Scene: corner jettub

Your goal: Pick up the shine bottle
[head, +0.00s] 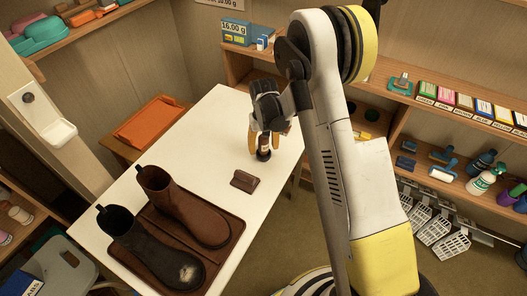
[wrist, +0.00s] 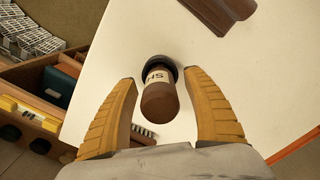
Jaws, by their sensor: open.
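The shine bottle (wrist: 158,98) is a small brown bottle with a dark cap or base and a pale label whose visible letters read "SH". In the wrist view it lies between the two yellow fingers of my gripper (wrist: 163,100), with gaps on both sides. In the head view the bottle (head: 264,147) stands on the white table, and my gripper (head: 264,140) is around it from above, partly hiding it. The gripper is open and holds nothing.
On the white table (head: 215,125) are a brown block (head: 245,181) and a brown tray (head: 232,240) with a brown boot (head: 188,207) and a black boot (head: 150,250). Shelves (head: 440,110) with several bottles and boxes stand at the right. The table's far end is clear.

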